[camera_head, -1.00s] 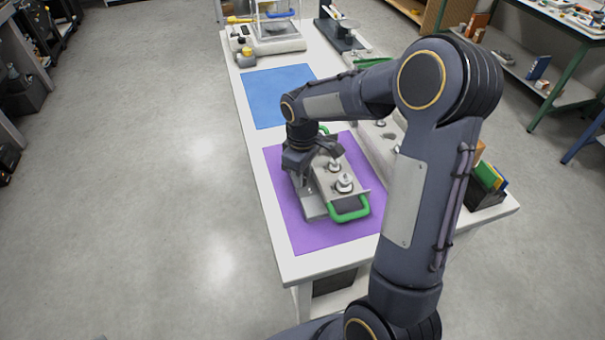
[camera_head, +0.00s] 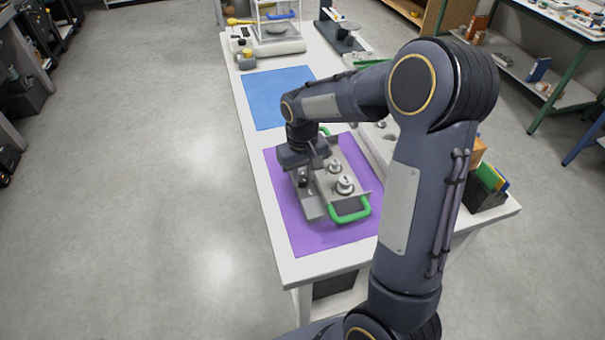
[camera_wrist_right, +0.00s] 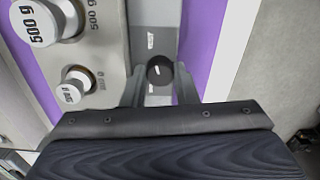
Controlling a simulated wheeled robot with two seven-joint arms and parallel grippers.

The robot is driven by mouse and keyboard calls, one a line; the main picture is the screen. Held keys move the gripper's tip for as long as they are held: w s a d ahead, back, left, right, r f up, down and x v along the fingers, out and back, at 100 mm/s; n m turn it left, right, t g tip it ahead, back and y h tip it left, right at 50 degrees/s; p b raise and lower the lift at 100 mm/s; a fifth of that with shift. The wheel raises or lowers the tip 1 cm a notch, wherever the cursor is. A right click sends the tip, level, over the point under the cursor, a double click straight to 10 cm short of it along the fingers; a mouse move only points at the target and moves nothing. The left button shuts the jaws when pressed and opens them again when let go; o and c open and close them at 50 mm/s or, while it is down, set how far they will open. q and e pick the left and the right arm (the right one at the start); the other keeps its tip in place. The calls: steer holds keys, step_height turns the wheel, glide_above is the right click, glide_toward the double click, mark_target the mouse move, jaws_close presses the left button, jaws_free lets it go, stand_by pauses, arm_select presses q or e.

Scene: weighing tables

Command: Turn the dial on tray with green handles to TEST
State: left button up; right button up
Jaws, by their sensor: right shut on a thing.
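The tray with green handles (camera_head: 348,210) lies on a purple mat (camera_head: 310,238). Its near green handle shows fully; the far one is partly behind my arm. Silver weights (camera_head: 345,184) sit in it, and the wrist view shows weights (camera_wrist_right: 75,88) beside "500 g" lettering. The dial (camera_wrist_right: 159,70) is a small dark round knob with a light mark, on a grey panel along the tray's side. My right gripper (camera_head: 306,180) is down at the tray's left side; in the wrist view its fingers (camera_wrist_right: 160,88) are shut on the dial. Small pale labels lie near it, too small to read. My left gripper is out of view.
A blue mat (camera_head: 275,95) lies bare farther back on the white table (camera_head: 285,268). A balance (camera_head: 277,45) stands at the far end. A grey block with round recesses is partly hidden behind my arm. A dark holder (camera_head: 487,192) stands at the right edge.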

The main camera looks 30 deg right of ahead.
mark_target(302, 179)
stand_by(0.4)
steer(key=o, duration=0.7)
steer(key=shift+r, duration=0.1)
step_height(302, 179, up, 7)
steer(key=shift+r, duration=0.35)
